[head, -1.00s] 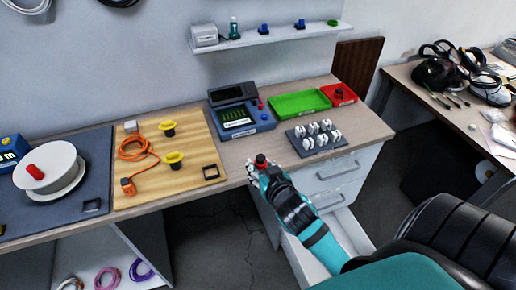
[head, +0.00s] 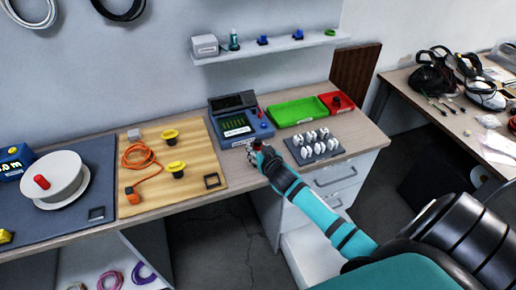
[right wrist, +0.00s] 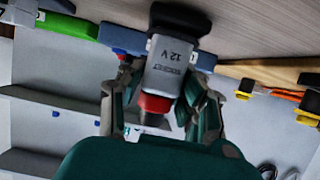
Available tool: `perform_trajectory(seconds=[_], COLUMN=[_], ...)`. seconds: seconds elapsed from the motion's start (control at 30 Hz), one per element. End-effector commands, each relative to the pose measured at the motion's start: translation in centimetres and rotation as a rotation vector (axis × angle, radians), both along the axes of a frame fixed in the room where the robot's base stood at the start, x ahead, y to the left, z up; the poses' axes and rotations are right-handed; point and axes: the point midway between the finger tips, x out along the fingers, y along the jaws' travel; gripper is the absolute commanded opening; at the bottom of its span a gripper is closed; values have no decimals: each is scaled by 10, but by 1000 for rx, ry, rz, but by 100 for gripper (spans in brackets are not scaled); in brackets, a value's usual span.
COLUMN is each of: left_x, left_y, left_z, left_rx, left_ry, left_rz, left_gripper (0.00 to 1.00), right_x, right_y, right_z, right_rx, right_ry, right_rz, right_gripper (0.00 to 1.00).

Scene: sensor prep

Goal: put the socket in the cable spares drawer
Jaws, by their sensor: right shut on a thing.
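My right gripper (head: 262,157) is over the front edge of the bench, in front of the blue tester. In the right wrist view the right gripper (right wrist: 163,105) is shut on the socket (right wrist: 168,68), a grey block marked 12 V with a black end and a red part. In the head view little of the socket shows, a small dark and red bit at the fingers. A white drawer unit (head: 334,175) stands under the bench at right. Its lowest drawer (head: 313,255) looks pulled out; no drawer label is readable. My left gripper is out of view.
The blue tester (head: 238,122), green tray (head: 297,111), red bin (head: 337,103) and a dark tray of white parts (head: 313,145) stand near the gripper. A wooden board (head: 155,190) with an orange cable lies left. A second table (head: 450,115) is at right.

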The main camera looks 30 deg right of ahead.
Motion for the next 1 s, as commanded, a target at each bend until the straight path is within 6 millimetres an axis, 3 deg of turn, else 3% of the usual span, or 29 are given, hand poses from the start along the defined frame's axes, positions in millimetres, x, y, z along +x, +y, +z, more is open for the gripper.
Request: perform_trajectory(seconds=[0.37, 0.4, 0.57, 0.9, 1.0], left_x=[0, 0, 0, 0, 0], left_y=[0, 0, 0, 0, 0], left_z=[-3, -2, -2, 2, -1], left_rx=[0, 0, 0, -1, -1], left_ry=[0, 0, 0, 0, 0], left_rz=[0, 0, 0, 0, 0], left_gripper=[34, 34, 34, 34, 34], right_x=[0, 0, 0, -1, -11], right_y=[0, 0, 0, 0, 3], right_z=[-5, -5, -4, 1, 1], right_rx=[1, 0, 0, -1, 1], right_ry=[-1, -1, -1, -1, 0], right_rz=[1, 1, 1, 1, 2], right_gripper=[0, 37, 57, 57, 57])
